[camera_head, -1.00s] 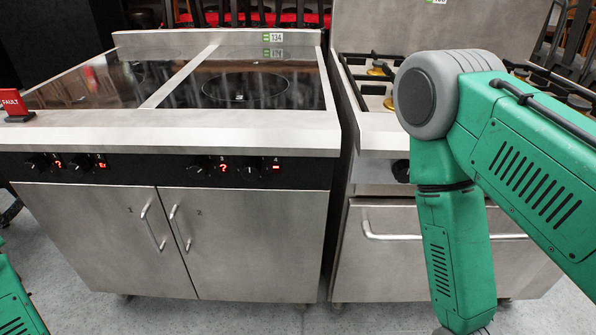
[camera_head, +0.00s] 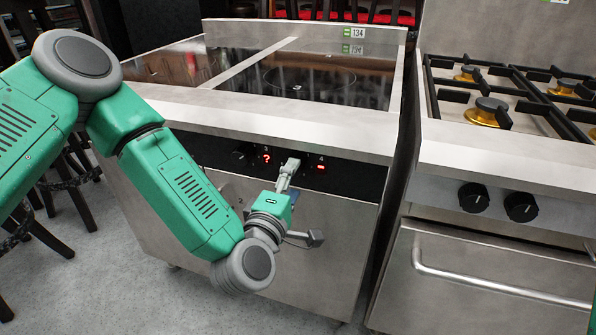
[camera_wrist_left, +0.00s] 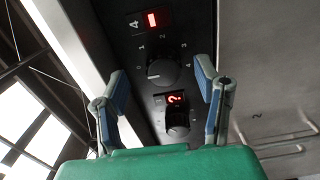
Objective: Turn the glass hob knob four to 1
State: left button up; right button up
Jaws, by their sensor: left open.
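The glass hob (camera_head: 300,85) has a black front strip with knobs and red displays. Knob four (camera_wrist_left: 163,70) shows in the left wrist view, a dark round knob ringed by the numbers 0 to 4. Its white mark points left, near the 0. Its display (camera_wrist_left: 152,20) shows a red bar; it also shows in the head view (camera_head: 320,168). My left gripper (camera_head: 288,176) is open in front of the strip and hides knob four in the head view. In the wrist view its fingers (camera_wrist_left: 161,74) stand either side of knob four, apart from it. My right gripper is out of view.
Knob three (camera_head: 240,155) is left of knob four, its display (camera_head: 266,157) showing a question mark. Cabinet door handles are below. A gas range (camera_head: 490,150) with two black knobs stands to the right. Chairs (camera_head: 55,210) stand at left.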

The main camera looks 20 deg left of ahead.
aim_at(299, 172)
pick_arm(q)
jog(key=w, duration=0.3)
jog(key=shift+d, duration=0.1)
jog(key=a, duration=0.1)
jog(key=w+a, duration=0.1)
jog(key=a, duration=0.1)
jog(key=shift+w+a+f+b, duration=0.1)
jog(key=shift+w+f+b, duration=0.15)
jog(key=shift+w+b, duration=0.1)
jog(key=shift+a, duration=0.1)
jog(key=shift+d, duration=0.25)
jog(key=shift+d+r, duration=0.2)
jog(key=shift+d, duration=0.75)
jog(key=c, duration=0.7)
jog(key=shift+d, duration=0.3)
jog(key=c, duration=0.4)
jog(key=shift+a+f, duration=0.1)
jog(key=shift+a, duration=0.75)
jog(key=shift+c, duration=0.2)
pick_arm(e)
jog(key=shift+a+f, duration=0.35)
pick_arm(q)
jog(key=shift+d, duration=0.15)
